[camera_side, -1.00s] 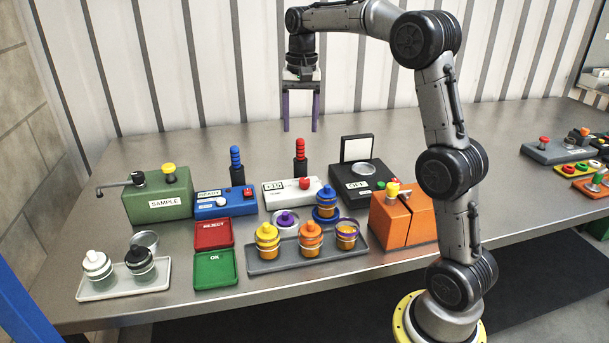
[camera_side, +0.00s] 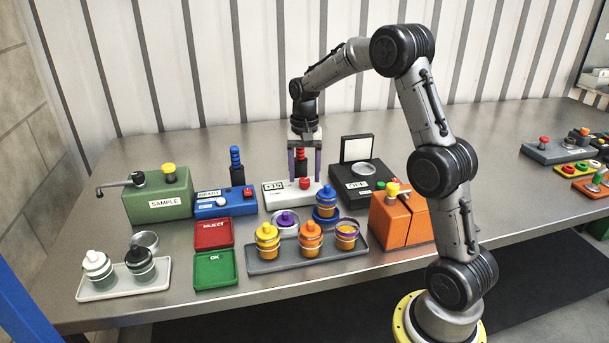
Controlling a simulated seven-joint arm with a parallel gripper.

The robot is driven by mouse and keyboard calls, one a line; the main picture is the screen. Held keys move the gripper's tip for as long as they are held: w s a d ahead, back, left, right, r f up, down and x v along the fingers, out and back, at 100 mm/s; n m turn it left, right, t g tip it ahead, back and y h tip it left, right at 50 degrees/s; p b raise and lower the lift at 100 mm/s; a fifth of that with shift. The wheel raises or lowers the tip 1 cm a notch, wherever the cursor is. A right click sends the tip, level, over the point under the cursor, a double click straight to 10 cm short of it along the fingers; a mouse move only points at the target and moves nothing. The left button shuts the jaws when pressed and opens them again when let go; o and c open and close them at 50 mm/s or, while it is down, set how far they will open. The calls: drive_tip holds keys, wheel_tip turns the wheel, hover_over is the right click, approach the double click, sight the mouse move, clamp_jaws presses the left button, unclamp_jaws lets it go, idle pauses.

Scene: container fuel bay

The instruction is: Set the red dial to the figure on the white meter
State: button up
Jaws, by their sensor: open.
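The white meter (camera_side: 282,201) stands mid-table, with a small display (camera_side: 274,187) at its left that seems to read +15. A round red knob (camera_side: 305,184) sits on its top right and seems to be the red dial; any marks on it are too small to read. My gripper (camera_side: 305,177) is open and points straight down over the meter. Its two purple fingers are on either side of the red knob in this view. I cannot tell whether they touch it. Part of the red-topped black post (camera_side: 300,154) behind is covered by my gripper.
A blue box (camera_side: 225,203) and a green SAMPLE box (camera_side: 158,196) stand left of the meter. A black scale (camera_side: 365,181) and orange box (camera_side: 402,215) stand right. A grey tray (camera_side: 262,268) with several capped jars lies in front. The back-left table is clear.

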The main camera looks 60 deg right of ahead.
drive_tip(key=shift+f, duration=0.45)
clamp_jaws()
